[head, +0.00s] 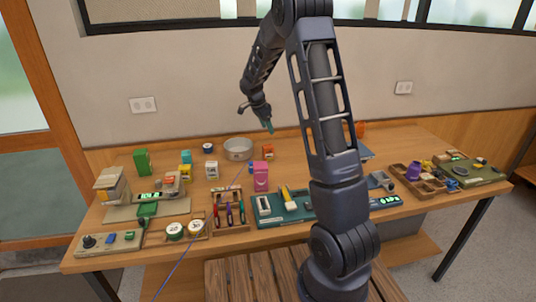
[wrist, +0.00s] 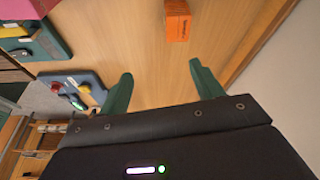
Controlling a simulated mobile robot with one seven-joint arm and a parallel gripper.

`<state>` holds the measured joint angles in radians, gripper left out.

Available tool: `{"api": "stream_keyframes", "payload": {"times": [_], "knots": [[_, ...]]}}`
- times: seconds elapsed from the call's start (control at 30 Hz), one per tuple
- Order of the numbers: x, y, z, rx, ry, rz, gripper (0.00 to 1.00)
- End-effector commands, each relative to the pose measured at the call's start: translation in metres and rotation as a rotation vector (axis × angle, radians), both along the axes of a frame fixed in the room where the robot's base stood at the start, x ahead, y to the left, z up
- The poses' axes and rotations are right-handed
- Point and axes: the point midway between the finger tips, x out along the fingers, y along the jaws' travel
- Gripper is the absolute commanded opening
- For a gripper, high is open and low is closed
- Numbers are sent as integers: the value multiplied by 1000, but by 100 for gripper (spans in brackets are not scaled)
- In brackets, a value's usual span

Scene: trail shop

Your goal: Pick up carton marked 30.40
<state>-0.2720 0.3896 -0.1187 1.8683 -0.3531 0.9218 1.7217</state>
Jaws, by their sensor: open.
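No marking 30.40 can be read in either view, so I cannot tell which carton bears it. An orange carton (wrist: 177,20) with small dark print lies beyond my fingertips in the wrist view, near the table's back edge. A small orange carton (head: 268,152) also stands near the back edge in the head view, right of the metal pot. A pink carton (head: 261,176) stands in front of it. My gripper (head: 268,126) is above the back of the table. In the wrist view, its green fingers (wrist: 161,83) are apart with nothing between them.
A tool tray (head: 229,222) and a green board lie along the front. The wall (wrist: 290,90) is close behind the table. Bare wood surrounds the orange carton.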

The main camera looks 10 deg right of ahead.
Motion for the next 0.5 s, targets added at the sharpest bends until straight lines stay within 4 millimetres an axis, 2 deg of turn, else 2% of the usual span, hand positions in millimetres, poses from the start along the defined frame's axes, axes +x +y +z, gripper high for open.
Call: {"api": "stream_keyframes", "payload": {"times": [0.03, 0.2, 0.3, 0.5], "knots": [[10, 4, -15, -12, 0, -27, 65], [33, 14, -49, -46, -19, -116, 65], [41, 17, -62, -58, -28, -149, 65], [46, 17, -73, -66, -36, -171, 65]]}}
